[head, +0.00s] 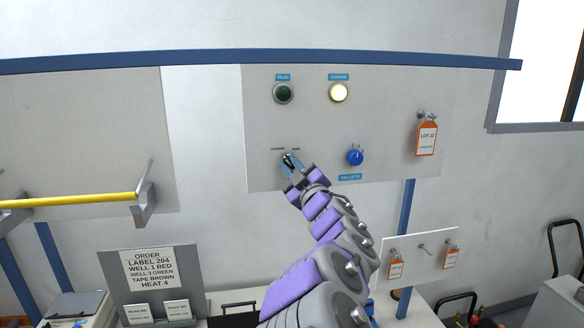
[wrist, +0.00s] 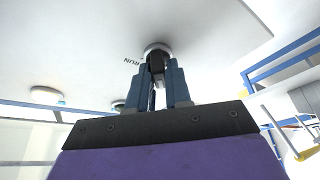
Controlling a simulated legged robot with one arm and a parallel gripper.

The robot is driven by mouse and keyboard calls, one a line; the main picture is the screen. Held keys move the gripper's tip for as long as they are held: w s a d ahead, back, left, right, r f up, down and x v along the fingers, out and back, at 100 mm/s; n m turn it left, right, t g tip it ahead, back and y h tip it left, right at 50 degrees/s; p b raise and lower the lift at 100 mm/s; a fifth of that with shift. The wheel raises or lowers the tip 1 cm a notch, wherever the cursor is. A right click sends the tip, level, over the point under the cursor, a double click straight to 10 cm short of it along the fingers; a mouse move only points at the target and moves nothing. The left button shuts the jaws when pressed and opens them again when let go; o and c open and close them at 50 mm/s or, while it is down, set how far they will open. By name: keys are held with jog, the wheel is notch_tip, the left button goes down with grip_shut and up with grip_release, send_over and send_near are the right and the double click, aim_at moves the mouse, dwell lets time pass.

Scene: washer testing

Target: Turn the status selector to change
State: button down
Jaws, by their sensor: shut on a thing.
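The status selector is a small dark knob on a pale round base, low on the grey wall panel (head: 390,100), below two small labels. In the head view it is mostly hidden by my gripper (head: 289,161). In the wrist view the selector (wrist: 156,62) sits between the two fingers of my gripper (wrist: 159,82), which are shut on it. An upside-down RUN label (wrist: 132,61) shows beside the knob there. The other small label is hard to read. I cannot tell which label the selector points to.
A dark green RUN button (head: 283,93) and a lit yellowish lamp (head: 338,92) are above. A blue knob (head: 355,156) is just right of my gripper. An orange LOT 12 tag (head: 427,138) hangs farther right. A yellow bar (head: 70,200) is at left.

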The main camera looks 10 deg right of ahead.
jog(key=shift+r, duration=0.1)
jog(key=c, duration=1.1)
grip_release()
jog(key=shift+a, duration=0.1)
jog(key=shift+c, duration=0.2)
